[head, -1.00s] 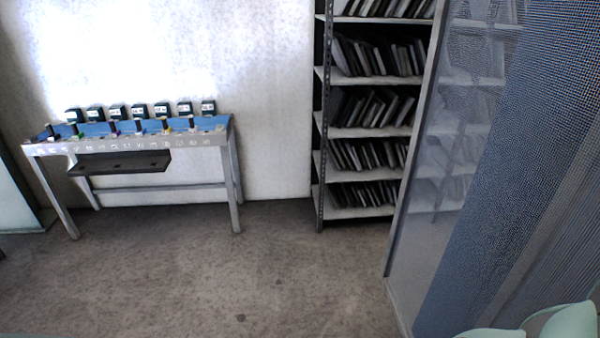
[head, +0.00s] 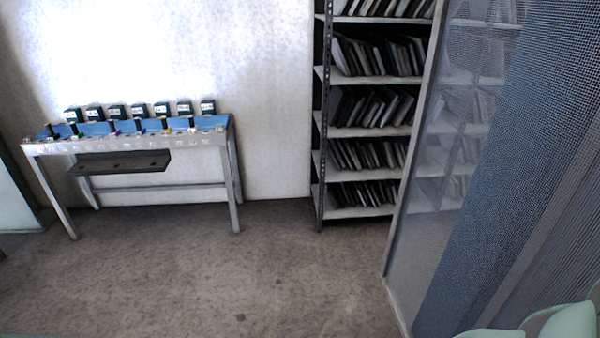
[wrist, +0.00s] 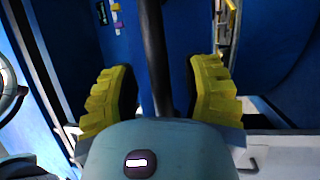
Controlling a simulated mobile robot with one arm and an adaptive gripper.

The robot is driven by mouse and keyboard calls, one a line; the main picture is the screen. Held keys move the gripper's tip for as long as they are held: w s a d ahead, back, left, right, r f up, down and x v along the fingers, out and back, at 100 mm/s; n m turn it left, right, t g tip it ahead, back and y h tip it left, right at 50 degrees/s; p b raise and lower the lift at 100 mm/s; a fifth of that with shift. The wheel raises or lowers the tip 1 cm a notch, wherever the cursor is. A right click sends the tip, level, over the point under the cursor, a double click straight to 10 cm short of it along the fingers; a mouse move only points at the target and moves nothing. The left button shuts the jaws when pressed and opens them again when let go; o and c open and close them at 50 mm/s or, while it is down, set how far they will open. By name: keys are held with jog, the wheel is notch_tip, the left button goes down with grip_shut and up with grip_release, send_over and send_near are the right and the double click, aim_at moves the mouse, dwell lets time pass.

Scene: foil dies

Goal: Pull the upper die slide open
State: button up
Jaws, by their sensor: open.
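In the wrist view my gripper (wrist: 161,92) is open, with a yellow ridged pad on each side. A dark upright bar (wrist: 154,45) runs between the pads. It looks like a handle, with visible gaps to both pads. Behind it is a flat blue surface (wrist: 75,35). I cannot tell for sure whether this is the upper die slide. The lower end of the bar is hidden by my gripper's body. The head view shows neither the bar nor my gripper's pads.
In the head view a mesh panel (head: 520,150) fills the right side. A metal shelf rack (head: 365,132) with dark flat items stands at the back. A bench (head: 130,143) with several small dark blocks stands at the left wall. The floor (head: 250,275) between is clear.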

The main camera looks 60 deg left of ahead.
jog(key=v, duration=0.7)
jog(key=shift+s, duration=0.15)
jog(key=shift+a, duration=0.2)
dwell(0.6)
